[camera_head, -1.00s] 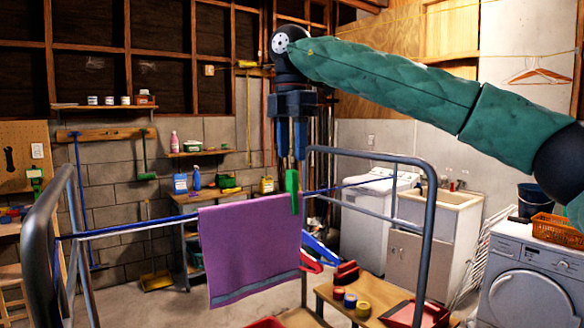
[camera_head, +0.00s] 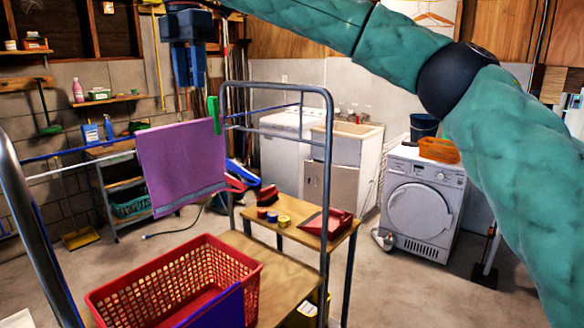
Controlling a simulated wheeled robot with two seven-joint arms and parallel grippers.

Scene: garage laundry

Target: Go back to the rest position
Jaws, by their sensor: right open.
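My right gripper (camera_head: 188,66) is at the upper left of the head view, pointing down. Its blue fingers are apart, with nothing between them. My green-sleeved right arm runs from it across the top to the right edge. A purple towel (camera_head: 181,165) hangs over the line of a grey metal rack (camera_head: 328,165), below the gripper and apart from it. A green clothespin (camera_head: 213,115) sits at the towel's upper right corner. My left gripper is out of view.
A red basket (camera_head: 243,262) with a purple-blue cloth (camera_head: 222,308) stands on a wooden board inside the rack. Behind it are a low table (camera_head: 296,212), a sink (camera_head: 349,128) and a washing machine (camera_head: 421,208). Open concrete floor shows between table and washer.

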